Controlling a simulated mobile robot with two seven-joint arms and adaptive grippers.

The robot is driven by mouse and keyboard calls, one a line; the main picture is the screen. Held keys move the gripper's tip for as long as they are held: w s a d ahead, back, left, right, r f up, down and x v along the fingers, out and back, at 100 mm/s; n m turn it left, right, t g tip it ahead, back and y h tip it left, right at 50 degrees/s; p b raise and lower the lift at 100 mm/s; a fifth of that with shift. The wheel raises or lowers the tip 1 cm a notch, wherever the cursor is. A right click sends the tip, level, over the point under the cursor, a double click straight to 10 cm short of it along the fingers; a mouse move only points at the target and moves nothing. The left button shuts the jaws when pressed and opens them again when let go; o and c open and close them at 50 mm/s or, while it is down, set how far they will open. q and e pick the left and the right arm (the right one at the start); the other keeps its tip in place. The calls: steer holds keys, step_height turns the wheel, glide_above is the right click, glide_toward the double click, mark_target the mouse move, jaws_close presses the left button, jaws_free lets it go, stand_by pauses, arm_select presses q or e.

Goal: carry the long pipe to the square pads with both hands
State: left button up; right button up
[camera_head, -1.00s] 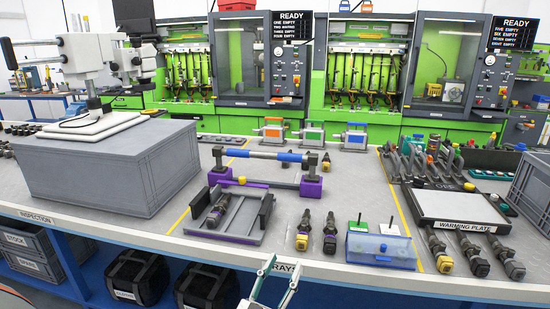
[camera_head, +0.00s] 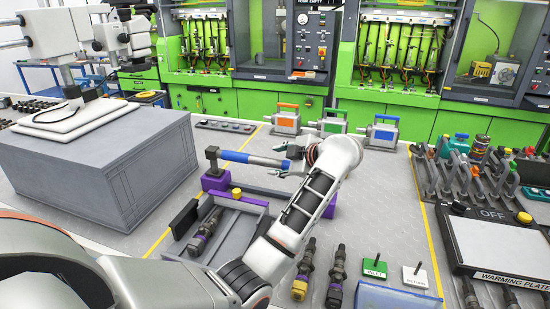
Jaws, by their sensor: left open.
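The long pipe (camera_head: 238,157) is a bar with a silver part and a blue sleeve and a dark upright end piece at its left. It lies across a purple-ended stand (camera_head: 215,182). My left gripper (camera_head: 281,160) is open at the pipe's right end, its fingers pointing left. The gripper and arm hide that end and the stand's right part, and I cannot tell whether the fingers touch the pipe. I cannot make out which surfaces are the square pads. My right gripper is out of view.
A grey tray (camera_head: 238,205) with an injector lies in front of the stand, partly under my arm. A large grey box (camera_head: 75,170) stands left. Pumps (camera_head: 287,122) stand behind. Injectors (camera_head: 336,278), a tool rack and a warming plate (camera_head: 495,245) are at the right.

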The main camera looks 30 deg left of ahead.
mark_target(270, 161)
arm_select(q)
steer(key=shift+x, duration=1.1)
steer(key=x, duration=0.5)
steer(key=shift+f, duration=0.2)
jaws_close()
steer(key=shift+r, duration=0.1)
